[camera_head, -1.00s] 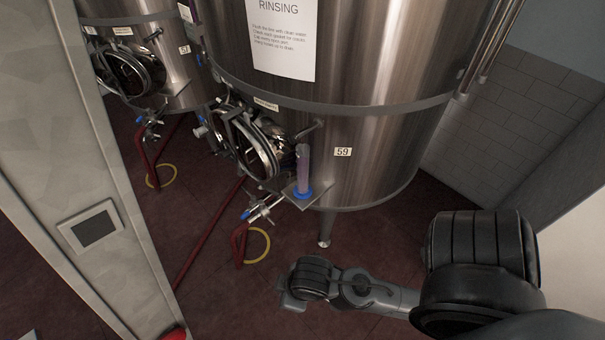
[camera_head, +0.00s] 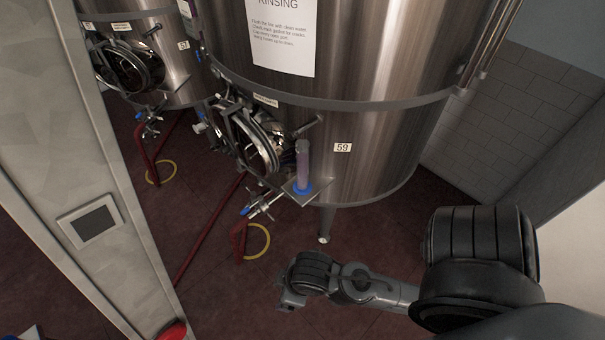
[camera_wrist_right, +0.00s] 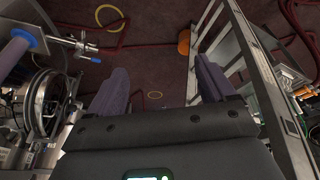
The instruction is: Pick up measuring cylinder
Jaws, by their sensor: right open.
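The measuring cylinder (camera_head: 303,160) is a narrow, translucent purplish tube with a blue base. It stands upright on a small metal shelf (camera_head: 306,196) on the front of the large steel tank. In the right wrist view, the cylinder (camera_wrist_right: 14,52) shows at the upper left edge with its blue ring. My right gripper (camera_head: 286,302) is below the shelf in the head view, apart from the cylinder. In the right wrist view, the gripper (camera_wrist_right: 160,85) has its two dark fingers spread wide with nothing between them. My left gripper is in neither view.
The steel tank (camera_head: 390,140) carries a round hatch (camera_head: 254,140) and a valve (camera_head: 263,205) close left of the cylinder. A second tank (camera_head: 182,75) stands behind left. A pale panel (camera_head: 95,140) fills the left side. A metal frame (camera_wrist_right: 262,75) stands right in the wrist view.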

